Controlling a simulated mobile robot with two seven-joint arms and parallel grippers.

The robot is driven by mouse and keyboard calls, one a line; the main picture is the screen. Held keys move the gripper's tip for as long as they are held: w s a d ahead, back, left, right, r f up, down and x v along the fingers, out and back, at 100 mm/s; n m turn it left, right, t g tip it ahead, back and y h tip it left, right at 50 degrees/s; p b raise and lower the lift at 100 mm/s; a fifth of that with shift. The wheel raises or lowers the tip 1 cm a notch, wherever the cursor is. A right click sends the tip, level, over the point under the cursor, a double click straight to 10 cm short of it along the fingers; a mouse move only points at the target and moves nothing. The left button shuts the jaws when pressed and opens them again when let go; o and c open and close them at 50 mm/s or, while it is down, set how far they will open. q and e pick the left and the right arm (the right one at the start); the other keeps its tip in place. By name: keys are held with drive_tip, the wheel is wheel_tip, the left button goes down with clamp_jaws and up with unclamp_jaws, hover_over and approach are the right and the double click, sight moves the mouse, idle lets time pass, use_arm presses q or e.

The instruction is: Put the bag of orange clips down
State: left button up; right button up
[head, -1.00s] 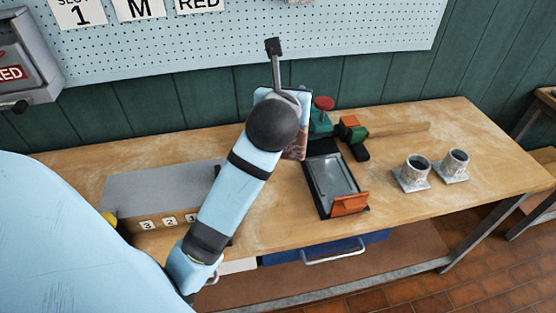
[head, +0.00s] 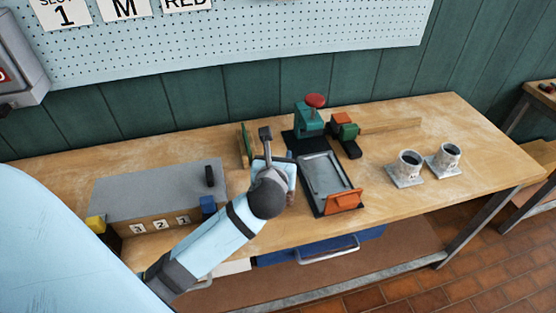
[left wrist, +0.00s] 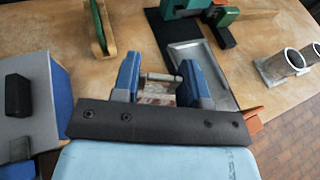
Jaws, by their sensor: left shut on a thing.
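My left gripper (left wrist: 158,88) is low over the middle of the wooden bench (head: 440,122), left of the grey tray. Its two blue fingers are shut on a small clear, brownish packet (left wrist: 156,92), which looks like the bag of orange clips. In the head view my left gripper (head: 284,176) and wrist hide most of the bag. I cannot tell whether the bag touches the bench. My right gripper is not in view.
A grey tray (head: 322,177) with an orange block (head: 345,201) lies just right of the gripper. Behind stands a green vise-like tool (head: 308,120) with a red knob. A numbered grey box (head: 150,188) is left; two flanged cups (head: 408,166) are right.

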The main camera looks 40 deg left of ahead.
use_arm(q)
drive_tip(key=shift+f, duration=0.3)
drive_tip(key=shift+f, duration=0.15)
drive_tip(key=o, duration=1)
